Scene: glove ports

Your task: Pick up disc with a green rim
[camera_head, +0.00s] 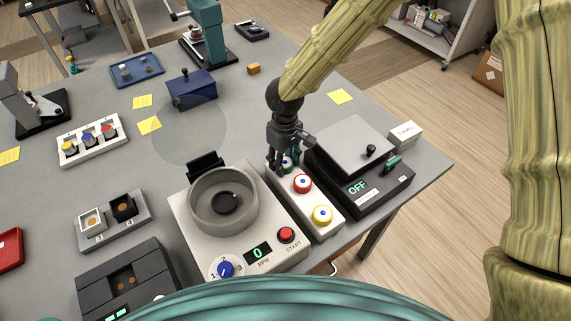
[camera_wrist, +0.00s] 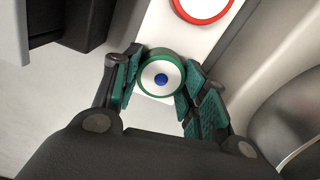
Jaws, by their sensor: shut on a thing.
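The disc with a green rim (camera_wrist: 160,83) has a white face and a blue centre dot. In the wrist view it sits between the two green-padded fingers of my gripper (camera_wrist: 163,95), which is shut on it. In the head view my gripper (camera_head: 282,160) points down at the far end of a white rack (camera_head: 318,232), and the green disc (camera_head: 288,163) shows partly behind the fingers. I cannot tell whether the disc still touches the rack. A red-rimmed disc (camera_head: 302,183) and a yellow-rimmed disc (camera_head: 322,214) sit on the same rack.
A centrifuge (camera_head: 192,221) with a round bowl stands close to the left of the rack. A black device with a grey lid (camera_head: 350,145) and "OFF" display stands close to the right. A dark blue box (camera_head: 191,90) and yellow notes lie farther back.

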